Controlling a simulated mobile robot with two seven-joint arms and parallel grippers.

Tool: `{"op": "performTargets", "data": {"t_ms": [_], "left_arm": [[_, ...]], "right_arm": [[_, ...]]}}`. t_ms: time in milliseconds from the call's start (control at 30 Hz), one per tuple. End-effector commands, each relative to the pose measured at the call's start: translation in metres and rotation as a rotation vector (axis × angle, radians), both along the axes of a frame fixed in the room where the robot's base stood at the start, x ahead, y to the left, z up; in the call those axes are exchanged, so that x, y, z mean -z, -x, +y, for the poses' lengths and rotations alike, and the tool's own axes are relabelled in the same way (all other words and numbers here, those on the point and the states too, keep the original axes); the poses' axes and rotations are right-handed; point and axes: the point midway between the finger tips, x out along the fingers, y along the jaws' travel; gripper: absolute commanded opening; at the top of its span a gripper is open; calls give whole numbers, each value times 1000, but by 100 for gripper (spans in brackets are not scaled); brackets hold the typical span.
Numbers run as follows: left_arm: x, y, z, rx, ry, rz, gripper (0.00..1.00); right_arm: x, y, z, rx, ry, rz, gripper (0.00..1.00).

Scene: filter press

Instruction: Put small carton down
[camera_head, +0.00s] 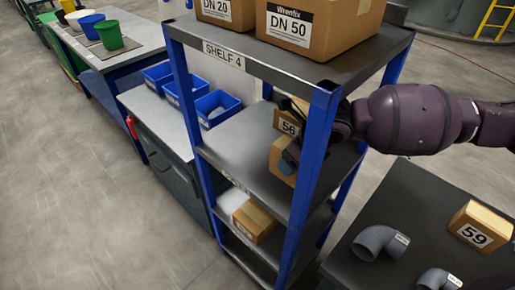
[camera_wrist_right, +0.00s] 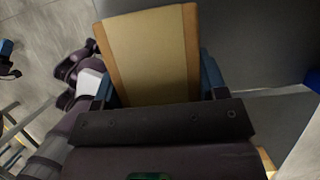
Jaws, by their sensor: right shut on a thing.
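My right gripper (camera_head: 290,160) reaches in from the right between the blue posts, above the middle board (camera_head: 245,145) of Shelf 4. It is shut on a small brown carton (camera_head: 277,155), and a blue fingertip shows against it. In the right wrist view the carton (camera_wrist_right: 150,55) sits between the two blue fingers, with a pale band along its face. Whether its underside touches the board cannot be told. A brown carton face marked 56 (camera_head: 288,124) shows just above, partly hidden by the gripper and post. My left gripper is not in view.
Larger cartons marked DN 20 (camera_head: 228,10) and DN 50 (camera_head: 300,28) stand on the top board. A brown carton (camera_head: 253,222) lies on a lower board. Blue bins (camera_head: 216,108) stand on a bench behind. A dark table at right holds carton 59 (camera_head: 481,226) and grey pipe elbows (camera_head: 378,242).

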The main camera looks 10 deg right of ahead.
Motion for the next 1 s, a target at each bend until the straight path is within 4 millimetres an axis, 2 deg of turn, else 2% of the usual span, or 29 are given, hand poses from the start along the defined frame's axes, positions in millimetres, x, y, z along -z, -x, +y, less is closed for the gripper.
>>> {"op": "performTargets", "data": {"t_ms": [33, 200, 500, 767, 1000], "left_arm": [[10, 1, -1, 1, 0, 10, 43], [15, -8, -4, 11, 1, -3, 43], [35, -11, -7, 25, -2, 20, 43], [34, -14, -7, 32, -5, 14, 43], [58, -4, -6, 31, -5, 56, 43]], "right_arm": [[7, -10, 8, -1, -3, 3, 29], [7, -41, 28, -2, -4, 5, 29], [6, -88, 58, -1, -2, 5, 29], [2, -100, 66, 1, -1, 1, 29], [32, -99, 66, -1, 0, 9, 29]]}}
